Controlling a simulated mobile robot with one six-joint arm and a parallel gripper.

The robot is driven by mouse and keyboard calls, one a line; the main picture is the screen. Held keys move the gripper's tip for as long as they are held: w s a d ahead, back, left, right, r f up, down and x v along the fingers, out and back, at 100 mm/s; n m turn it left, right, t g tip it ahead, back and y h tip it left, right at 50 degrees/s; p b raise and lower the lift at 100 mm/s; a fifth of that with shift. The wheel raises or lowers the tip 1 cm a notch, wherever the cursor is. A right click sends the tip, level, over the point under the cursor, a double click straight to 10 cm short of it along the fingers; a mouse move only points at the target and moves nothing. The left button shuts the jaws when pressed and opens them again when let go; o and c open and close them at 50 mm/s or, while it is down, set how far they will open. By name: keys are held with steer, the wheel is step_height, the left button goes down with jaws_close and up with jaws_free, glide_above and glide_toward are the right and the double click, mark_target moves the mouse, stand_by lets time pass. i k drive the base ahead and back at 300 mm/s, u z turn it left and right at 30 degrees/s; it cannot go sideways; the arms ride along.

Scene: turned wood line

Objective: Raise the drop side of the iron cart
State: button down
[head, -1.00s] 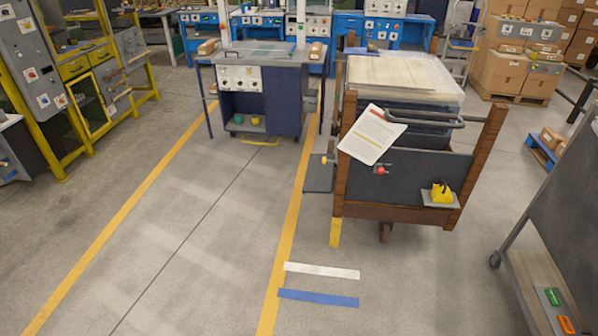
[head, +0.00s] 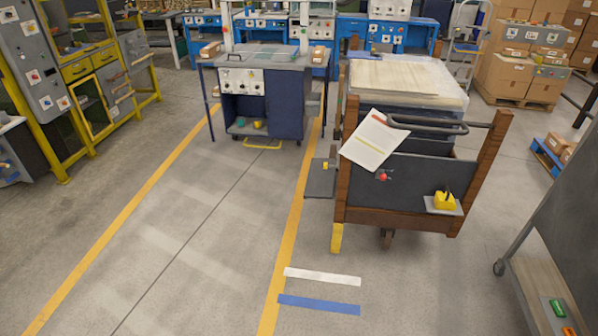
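The cart (head: 395,216) stands right of centre in the head view, with brown rust-coloured posts and a dark end panel (head: 418,178). A dark grey flap (head: 319,182) juts out low on its left side, with a small yellow piece (head: 325,166) near it. I cannot tell for sure whether this flap is the drop side; most of the cart's left side is hidden behind the near post. A dark handle bar (head: 428,124) runs across the near end. A red knob (head: 382,176) sits on the end panel. My gripper is not in view.
A white sheet of paper (head: 374,140) hangs at the cart's near left corner; a yellow object (head: 444,200) sits on a small ledge. The floor left of the cart is open up to a workbench (head: 262,80). A grey panelled trolley (head: 565,215) stands at the right edge.

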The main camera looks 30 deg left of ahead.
mark_target(320, 182)
steer(key=u, duration=0.4)
steer(key=i, duration=0.6)
steer(key=u, duration=0.8)
steer(key=i, duration=0.65)
steer(key=u, duration=0.7)
steer(key=i, duration=0.9)
steer(key=u, duration=0.7)
steer(key=i, duration=1.7)
steer(key=u, duration=0.3)
